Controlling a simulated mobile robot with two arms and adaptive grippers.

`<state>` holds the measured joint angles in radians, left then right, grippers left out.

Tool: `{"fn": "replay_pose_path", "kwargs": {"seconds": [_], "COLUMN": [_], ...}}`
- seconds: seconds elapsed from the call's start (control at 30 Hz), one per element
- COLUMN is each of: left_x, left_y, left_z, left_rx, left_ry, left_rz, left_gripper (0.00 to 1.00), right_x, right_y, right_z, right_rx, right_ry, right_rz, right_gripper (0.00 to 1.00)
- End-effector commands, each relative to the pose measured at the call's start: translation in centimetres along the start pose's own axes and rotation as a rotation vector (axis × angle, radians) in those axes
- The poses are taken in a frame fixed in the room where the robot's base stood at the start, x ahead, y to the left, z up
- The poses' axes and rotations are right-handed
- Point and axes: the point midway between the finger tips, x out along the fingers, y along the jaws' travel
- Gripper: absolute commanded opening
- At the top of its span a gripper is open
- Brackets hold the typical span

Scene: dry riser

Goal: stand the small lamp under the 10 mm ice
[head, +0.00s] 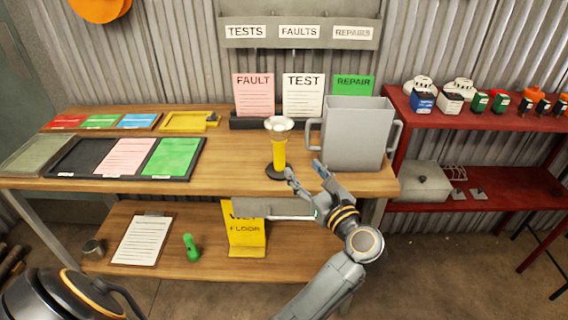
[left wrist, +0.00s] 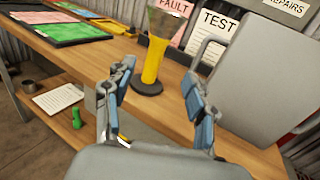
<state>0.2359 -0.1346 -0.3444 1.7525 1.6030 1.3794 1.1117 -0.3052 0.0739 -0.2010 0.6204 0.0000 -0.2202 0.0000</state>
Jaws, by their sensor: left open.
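My left gripper (head: 305,173) is open and empty at the front edge of the wooden table, just right of a yellow post with a flared pale top and round dark base (head: 279,152). In the left wrist view that yellow thing (left wrist: 154,62) stands upright beyond and between the open fingers (left wrist: 158,75), apart from them. A small green upright object (head: 191,246) stands on the lower shelf and also shows in the left wrist view (left wrist: 76,119). I cannot tell which of these is the small lamp. No ice or 10 mm mark can be made out. My right gripper is not in view.
A large grey two-handled container (head: 357,138) stands close right of the gripper. Cards in a black holder (head: 250,124) stand behind; a black tray (head: 68,160) of coloured sheets lies left. A yellow floor sign (head: 245,238) stands below. The red bench (head: 480,135) is right.

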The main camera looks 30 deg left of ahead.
Motion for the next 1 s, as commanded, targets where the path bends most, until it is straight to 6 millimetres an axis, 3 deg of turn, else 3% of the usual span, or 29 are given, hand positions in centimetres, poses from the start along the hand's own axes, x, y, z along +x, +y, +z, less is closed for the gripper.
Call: {"fn": "replay_pose_path", "kwargs": {"seconds": [0.4,0.67,1.0], "left_x": [7.1,9.1,13.5], "left_y": [0.0,0.1,0.5], "left_z": [0.0,0.0,0.1], "left_rx": [-0.003,-0.003,-0.003], "left_ry": [0.008,0.010,0.009], "left_rz": [0.002,0.002,0.002], "left_gripper": [0.56,0.56,0.56], "right_x": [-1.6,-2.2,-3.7], "right_y": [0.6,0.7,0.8], "right_z": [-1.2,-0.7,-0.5], "right_rx": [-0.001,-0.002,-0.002], "right_ry": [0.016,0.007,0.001], "right_rz": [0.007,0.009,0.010], "right_gripper": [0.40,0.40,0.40]}}
